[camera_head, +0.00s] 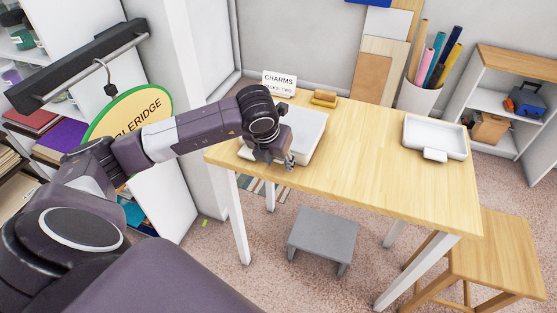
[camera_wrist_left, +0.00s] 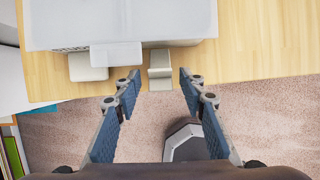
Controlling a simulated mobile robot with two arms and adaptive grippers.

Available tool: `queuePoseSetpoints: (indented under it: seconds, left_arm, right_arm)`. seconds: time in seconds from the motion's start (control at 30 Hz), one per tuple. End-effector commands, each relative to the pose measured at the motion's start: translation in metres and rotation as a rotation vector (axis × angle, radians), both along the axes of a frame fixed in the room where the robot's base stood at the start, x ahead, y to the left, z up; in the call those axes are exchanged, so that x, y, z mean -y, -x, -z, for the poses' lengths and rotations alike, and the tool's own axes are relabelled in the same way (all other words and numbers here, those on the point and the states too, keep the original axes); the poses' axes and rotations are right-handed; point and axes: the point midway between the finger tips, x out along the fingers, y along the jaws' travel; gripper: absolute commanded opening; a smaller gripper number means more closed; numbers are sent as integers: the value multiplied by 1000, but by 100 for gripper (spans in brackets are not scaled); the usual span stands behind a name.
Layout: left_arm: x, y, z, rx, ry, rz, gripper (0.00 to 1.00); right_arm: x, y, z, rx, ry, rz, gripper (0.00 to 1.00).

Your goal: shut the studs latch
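A pale box (camera_head: 303,128) sits on the wooden table's left end, partly hidden by my left arm; which box is the studs one I cannot read. In the left wrist view the box (camera_wrist_left: 120,22) fills the upper part. A pale flap (camera_wrist_left: 116,55) hangs at its front edge, beside a white block (camera_wrist_left: 88,68). A small grey bracket (camera_wrist_left: 160,66) stands to the right of the flap. My left gripper (camera_head: 288,161) is at the box's front edge. In the wrist view its fingers (camera_wrist_left: 158,78) are wide apart, empty, with the bracket between and beyond them. The right gripper is not seen.
The table (camera_head: 370,180) has a shallow white tray (camera_head: 435,136) with a front tab on its right. A sign reading CHARMS (camera_head: 279,82) and a yellow-brown block (camera_head: 324,98) stand behind the box. A grey stool (camera_head: 323,235) is below; the table's middle is clear.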

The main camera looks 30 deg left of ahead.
Motion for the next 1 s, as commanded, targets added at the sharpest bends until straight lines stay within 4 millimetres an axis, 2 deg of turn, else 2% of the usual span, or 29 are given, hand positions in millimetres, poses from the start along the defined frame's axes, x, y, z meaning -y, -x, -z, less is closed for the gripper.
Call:
queuePoseSetpoints:
  seconds: [0.07,0.4,1.0]
  left_arm:
    - [0,0,0,0,1,0,38]
    - [0,0,0,0,1,0,0]
    - [-1,-6,-7,-126,24,0,0]
  right_arm:
    - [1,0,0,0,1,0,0]
    - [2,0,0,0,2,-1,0]
    - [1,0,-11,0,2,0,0]
